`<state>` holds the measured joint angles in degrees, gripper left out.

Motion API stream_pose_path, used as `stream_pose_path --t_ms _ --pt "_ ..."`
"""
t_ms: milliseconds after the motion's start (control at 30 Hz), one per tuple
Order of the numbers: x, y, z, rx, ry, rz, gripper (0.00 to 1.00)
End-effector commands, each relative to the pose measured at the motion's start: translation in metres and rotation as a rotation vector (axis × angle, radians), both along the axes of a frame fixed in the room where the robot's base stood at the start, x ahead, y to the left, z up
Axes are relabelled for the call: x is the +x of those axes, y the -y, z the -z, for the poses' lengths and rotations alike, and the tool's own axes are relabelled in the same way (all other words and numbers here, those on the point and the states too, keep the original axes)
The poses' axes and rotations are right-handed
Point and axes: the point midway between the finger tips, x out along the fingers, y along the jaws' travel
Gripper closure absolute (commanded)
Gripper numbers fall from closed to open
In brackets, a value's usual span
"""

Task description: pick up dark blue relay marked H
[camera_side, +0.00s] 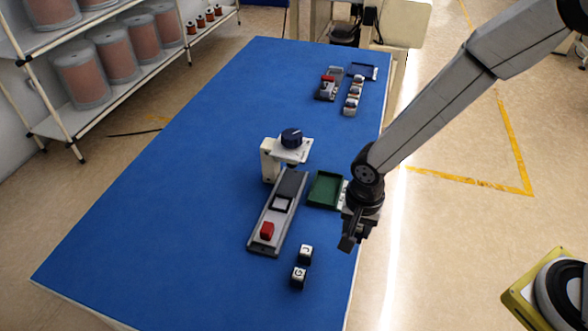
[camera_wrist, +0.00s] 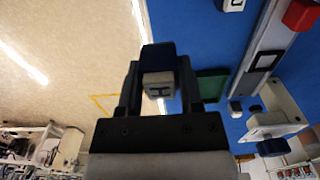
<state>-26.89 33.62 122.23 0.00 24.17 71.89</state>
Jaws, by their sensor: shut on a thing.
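My gripper (camera_wrist: 159,82) is shut on a dark blue relay marked H (camera_wrist: 157,57) in the wrist view. The relay sits between the two fingers, its pale face with the letter H turned to the wrist camera. In the side view my gripper (camera_side: 347,242) hangs at the right edge of the blue table, to the right of two loose relays. The held relay cannot be told apart from the dark fingers there.
Relays marked J (camera_side: 305,252) and G (camera_side: 299,275) stand on the blue table (camera_side: 190,210). A grey rail (camera_side: 260,245) with a red block (camera_side: 267,230), a knobbed press (camera_side: 291,150) and a green tray (camera_side: 325,188) are nearby. The table's left side is clear.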

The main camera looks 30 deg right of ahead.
Motion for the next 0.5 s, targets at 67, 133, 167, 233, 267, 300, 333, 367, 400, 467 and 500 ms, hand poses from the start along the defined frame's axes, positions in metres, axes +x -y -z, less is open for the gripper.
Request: stream_pose_path --t_ms 67,133,167,233,267,300,333,367,400,467,500 --pt "-0.010 0.003 -0.005 0.001 0.001 0.000 1.00" --pt "-0.016 0.006 -0.008 0.001 0.002 -0.001 1.00" --pt "-0.018 0.007 -0.009 0.001 0.002 -0.001 1.00" --pt "-0.023 0.008 -0.012 0.001 0.002 -0.001 1.00" --pt "-0.025 0.009 -0.012 0.001 0.002 -0.001 1.00" --pt "-0.027 0.010 -0.013 0.001 0.002 -0.001 1.00" --pt "-0.028 0.010 -0.014 0.001 0.001 -0.001 1.00" --pt "-0.029 0.011 -0.014 0.001 0.001 -0.001 1.00" --pt "-0.030 0.011 -0.015 0.001 0.001 -0.001 1.00" --pt "-0.031 0.012 -0.015 0.001 0.001 -0.001 1.00" --pt "-0.032 0.012 -0.015 0.001 0.001 -0.001 1.00"
